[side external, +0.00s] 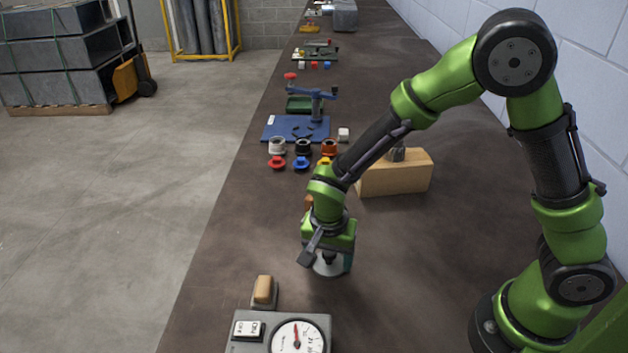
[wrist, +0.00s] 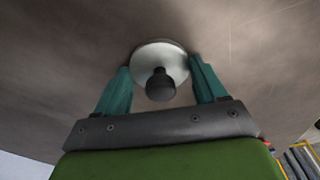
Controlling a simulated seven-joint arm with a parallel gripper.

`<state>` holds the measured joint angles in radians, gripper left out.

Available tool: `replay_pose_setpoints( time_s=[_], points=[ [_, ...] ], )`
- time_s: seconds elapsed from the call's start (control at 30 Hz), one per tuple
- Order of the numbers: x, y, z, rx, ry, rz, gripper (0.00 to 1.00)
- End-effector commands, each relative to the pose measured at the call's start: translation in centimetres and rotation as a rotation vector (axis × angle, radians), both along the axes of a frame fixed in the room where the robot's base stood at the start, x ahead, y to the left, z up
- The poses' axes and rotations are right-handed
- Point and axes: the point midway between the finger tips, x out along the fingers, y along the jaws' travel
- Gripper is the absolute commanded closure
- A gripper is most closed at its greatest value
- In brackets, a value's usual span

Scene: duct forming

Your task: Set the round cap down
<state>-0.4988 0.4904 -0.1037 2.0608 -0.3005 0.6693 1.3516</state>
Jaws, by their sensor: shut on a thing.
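The round cap is a pale disc with a dark knob. In the wrist view the cap (wrist: 158,52) sits between the two teal fingers of my gripper (wrist: 162,72), which are shut on it, with its knob towards my palm. In the side external view the cap (side external: 326,269) shows as a pale round edge under my gripper (side external: 334,262), which points down at the dark bench (side external: 400,285). The cap lies roughly flat, at or just above the bench top; I cannot tell whether it touches. My gripper hides part of it.
A gauge box (side external: 280,333) and a wooden-handled tool (side external: 264,291) are at the near left. A wooden block (side external: 395,178) stands behind to the right. A blue plate (side external: 285,130) and several small coloured parts lie farther back. The bench right of the cap is clear.

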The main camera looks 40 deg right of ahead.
Motion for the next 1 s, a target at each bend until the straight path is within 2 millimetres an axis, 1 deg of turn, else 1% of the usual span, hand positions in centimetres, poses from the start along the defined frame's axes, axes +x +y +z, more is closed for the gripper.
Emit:
replay_pose_setpoints(
  time_s=[0.03,0.07,0.2,0.5,0.63,0.77,1.0],
  points=[
    [0.0,0.0,-0.2,-0.001,0.001,0.0,0.63],
    [0.0,0.0,-0.2,-0.001,0.001,0.0,0.26],
    [0.0,0.0,-0.2,0.0,0.0,0.0,0.05],
    [0.0,0.0,0.0,0.0,0.0,0.0,0.04],
    [0.0,0.1,1.1,0.001,-0.004,0.002,0.04],
    [-0.1,0.4,3.5,0.003,-0.006,0.002,0.04],
    [-0.4,0.9,8.7,0.002,-0.006,0.001,0.04]
  ],
)
